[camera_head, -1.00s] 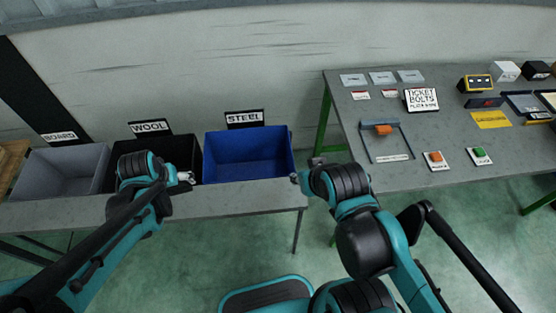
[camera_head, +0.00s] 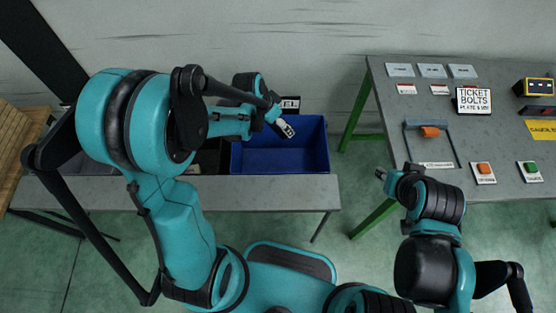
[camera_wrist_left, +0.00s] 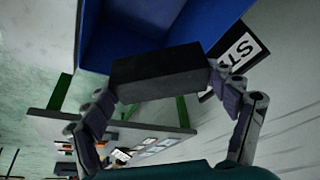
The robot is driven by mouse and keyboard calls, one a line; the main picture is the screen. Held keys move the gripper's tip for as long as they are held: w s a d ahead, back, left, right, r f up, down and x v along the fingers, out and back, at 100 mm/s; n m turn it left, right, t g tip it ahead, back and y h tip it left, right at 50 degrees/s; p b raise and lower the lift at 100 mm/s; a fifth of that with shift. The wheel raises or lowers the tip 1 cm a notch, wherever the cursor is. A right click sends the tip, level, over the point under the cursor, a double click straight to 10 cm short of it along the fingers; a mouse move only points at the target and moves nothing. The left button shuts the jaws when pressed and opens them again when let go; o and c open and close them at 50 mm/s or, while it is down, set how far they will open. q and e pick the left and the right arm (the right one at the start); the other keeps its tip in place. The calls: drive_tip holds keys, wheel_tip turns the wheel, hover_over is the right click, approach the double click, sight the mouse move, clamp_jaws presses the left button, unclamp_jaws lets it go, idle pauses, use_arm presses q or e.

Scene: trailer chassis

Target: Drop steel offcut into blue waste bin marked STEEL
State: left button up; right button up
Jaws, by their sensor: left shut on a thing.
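The blue bin (camera_head: 285,155) stands on the bench in the middle of the head view. Its STEEL sign (camera_head: 290,102) is largely covered by my left arm. In the left wrist view, my left gripper (camera_wrist_left: 165,90) is shut on a dark rectangular block, the steel offcut (camera_wrist_left: 160,72). The blue bin (camera_wrist_left: 120,42) is just beyond it there. In the head view I cannot make out the offcut. My right gripper (camera_head: 382,174) is near the right table's left edge; its fingers are too small to read.
A black bin (camera_head: 211,158) stands left of the blue one, mostly behind my left arm. The right table (camera_head: 400,110) holds a ticket sign (camera_head: 473,101), an orange part in a frame (camera_head: 431,132) and buttons (camera_head: 484,170). The bench front edge (camera_head: 260,193) is clear.

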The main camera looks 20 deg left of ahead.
use_arm(q)
drive_tip(key=shift+f+b, duration=0.9)
drive_tip(key=shift+f, duration=0.65)
drive_tip(key=shift+r, duration=0.1)
drive_tip(key=o, duration=1.2)
drive_tip(key=shift+c, duration=0.2)
drive_tip(key=shift+r, duration=0.1)
drive_tip(key=v, duration=1.1)
drive_tip(key=shift+r, duration=0.4)
drive_tip(key=shift+s+a, duration=0.1)
drive_tip(key=shift+s, duration=0.1)
